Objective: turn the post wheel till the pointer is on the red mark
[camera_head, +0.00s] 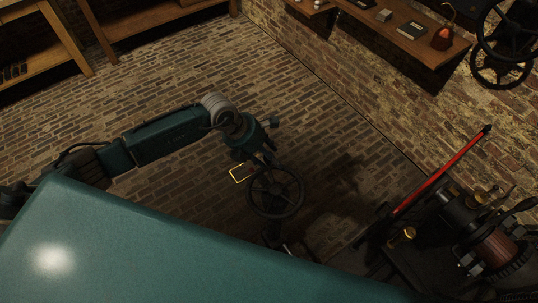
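The post wheel (290,201) is a dark spoked handwheel on a short post, standing on the floor near the middle of the view. My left gripper (262,160) comes down from the left at the wheel's far rim. Its fingers are dark and small, so I cannot tell whether they are open or shut, or whether they touch the rim. A thin yellow rectangular outline (238,173) shows just left of the wheel. I cannot make out a pointer or a red mark at the wheel. My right gripper is not in view.
A machine (490,240) with a long red bar (437,173) stands at the right. Dark handwheels (499,66) hang on the brick wall. A wall shelf (385,28) holds a copper vessel (443,38) and small items. Wooden shelving (60,45) stands upper left. The brick floor (190,75) between is clear.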

